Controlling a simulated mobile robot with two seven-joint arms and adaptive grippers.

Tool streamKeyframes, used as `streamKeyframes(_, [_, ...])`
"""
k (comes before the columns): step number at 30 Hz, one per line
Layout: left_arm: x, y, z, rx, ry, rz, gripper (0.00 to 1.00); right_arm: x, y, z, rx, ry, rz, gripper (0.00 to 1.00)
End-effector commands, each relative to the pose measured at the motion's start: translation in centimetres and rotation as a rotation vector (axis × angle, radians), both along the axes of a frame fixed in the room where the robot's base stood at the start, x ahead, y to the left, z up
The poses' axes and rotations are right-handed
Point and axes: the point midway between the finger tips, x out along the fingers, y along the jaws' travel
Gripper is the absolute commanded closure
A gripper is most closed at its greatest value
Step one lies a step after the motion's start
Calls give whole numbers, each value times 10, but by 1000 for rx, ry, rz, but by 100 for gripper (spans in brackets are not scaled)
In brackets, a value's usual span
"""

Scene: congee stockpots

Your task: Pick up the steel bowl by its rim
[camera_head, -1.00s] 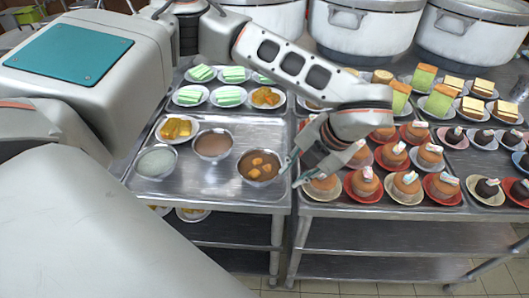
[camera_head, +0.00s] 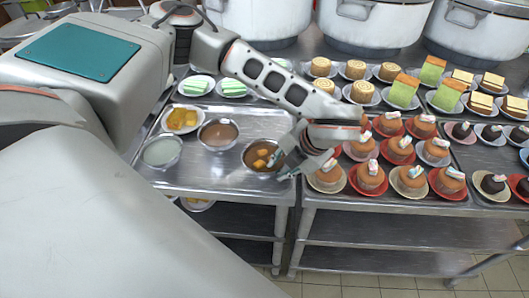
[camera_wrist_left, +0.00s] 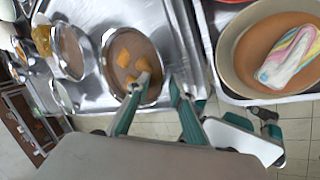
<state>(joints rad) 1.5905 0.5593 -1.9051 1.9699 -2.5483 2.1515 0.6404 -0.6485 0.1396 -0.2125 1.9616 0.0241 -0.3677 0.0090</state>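Three steel bowls stand on the left steel cart's tray. The right one (camera_head: 254,165) holds brown sauce with orange-brown cubes; the middle bowl (camera_head: 218,134) holds brown liquid and the left bowl (camera_head: 161,151) a pale liquid. My left gripper (camera_head: 278,169) is at the right edge of the cube bowl. In the left wrist view its fingers (camera_wrist_left: 157,84) are apart, one over the bowl's inside and the other outside the near rim of the cube bowl (camera_wrist_left: 115,60). Contact with the rim cannot be told. My right gripper does not show in the head view.
A plate of yellow pieces (camera_head: 183,119) stands behind the bowls, with green cakes (camera_head: 195,84) farther back. A second cart on the right holds several cupcakes (camera_head: 370,175) close to my left gripper. Large stockpots (camera_head: 372,22) stand at the back. The tray's front (camera_head: 215,180) is bare.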

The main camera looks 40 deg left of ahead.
Motion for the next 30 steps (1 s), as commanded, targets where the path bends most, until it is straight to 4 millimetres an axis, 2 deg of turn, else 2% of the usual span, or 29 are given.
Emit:
streamKeyframes(2, [0,0,0,0,0,0,78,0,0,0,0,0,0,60])
streamKeyframes(4, [0,0,0,0,0,0,96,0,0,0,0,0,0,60])
streamKeyframes(5, [0,0,0,0,0,0,100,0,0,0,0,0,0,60])
streamKeyframes(20, [1,-1,5,-1,-2,0,100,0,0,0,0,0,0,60])
streamKeyframes(26, [2,0,28,-1,-5,-1,100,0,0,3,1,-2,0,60])
streamKeyframes(30, [2,-1,58,-1,-8,0,100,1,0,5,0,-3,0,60])
